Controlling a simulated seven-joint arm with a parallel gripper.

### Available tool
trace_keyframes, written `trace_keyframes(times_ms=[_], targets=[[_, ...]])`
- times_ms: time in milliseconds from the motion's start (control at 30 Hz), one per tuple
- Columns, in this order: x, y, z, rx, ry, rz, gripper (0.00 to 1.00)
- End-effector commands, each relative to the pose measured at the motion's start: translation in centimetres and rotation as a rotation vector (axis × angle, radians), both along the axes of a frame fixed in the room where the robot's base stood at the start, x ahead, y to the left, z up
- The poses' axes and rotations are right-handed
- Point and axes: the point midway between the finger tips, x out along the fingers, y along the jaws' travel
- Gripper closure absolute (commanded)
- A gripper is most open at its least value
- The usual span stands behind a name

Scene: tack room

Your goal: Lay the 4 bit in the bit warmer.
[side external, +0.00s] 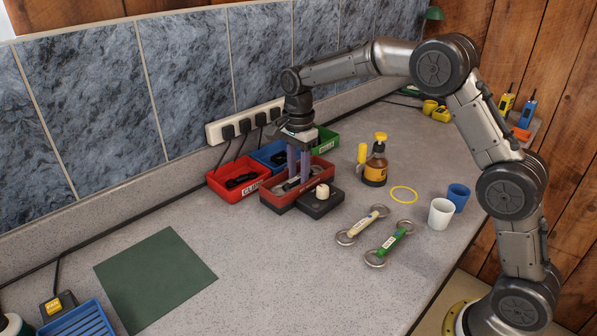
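The bit warmer (285,204) is a dark red open box beside a black block with a pale knob. My gripper (297,182) points straight down, with its fingertips inside the warmer. A bit with metal rings (281,188) lies at the fingertips, its middle mostly hidden by them. A narrow gap shows between the fingers, but whether they grip the bit cannot be told. A cream-barred bit (362,225) and a green-barred bit (390,243) lie on the counter to the right. The labels on the bits are too small to read.
A red bin (237,193), a blue bin (266,153) and a green bin (326,141) stand around the warmer. A brown bottle (375,170), yellow ring (404,194), white cup (441,213) and blue cup (458,197) are right. A green mat (155,278) lies front left.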

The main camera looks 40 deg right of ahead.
Motion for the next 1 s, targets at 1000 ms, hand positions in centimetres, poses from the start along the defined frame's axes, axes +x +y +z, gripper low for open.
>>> trace_keyframes(times_ms=[1000], targets=[[0.0, 0.0, 12.3, 0.0, 0.0, 0.0, 0.65]])
